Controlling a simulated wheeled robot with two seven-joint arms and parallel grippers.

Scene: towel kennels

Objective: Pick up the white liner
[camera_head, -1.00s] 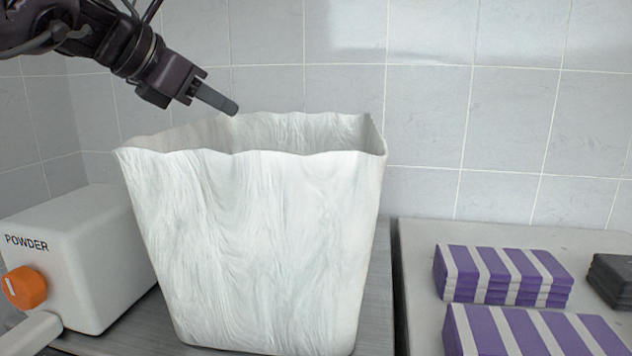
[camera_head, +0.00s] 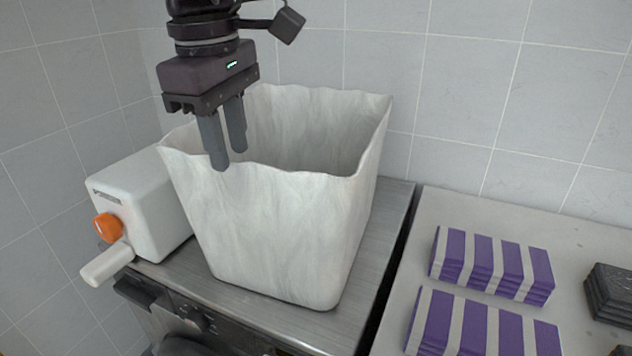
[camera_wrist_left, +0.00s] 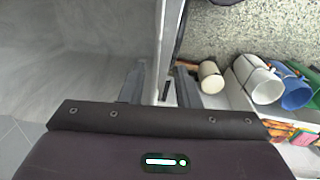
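The white liner (camera_head: 283,225) is a tall, open-topped, wavy-rimmed bin shape standing upright on a grey metal top. My left gripper (camera_head: 229,160) points down at its near-left rim. The two fingers are apart, with one in front of the near wall and the other on the inner side of the rim. In the left wrist view, the fingers (camera_wrist_left: 160,85) are spread with a gap between them, and the liner's pale wall (camera_wrist_left: 145,25) runs up from there. Contact with the wall cannot be told. My right gripper is not in view.
A white powder box (camera_head: 150,205) with an orange knob stands close left of the liner. Purple-striped folded stacks (camera_head: 492,265) and dark blocks (camera_head: 610,292) lie on the counter at right.

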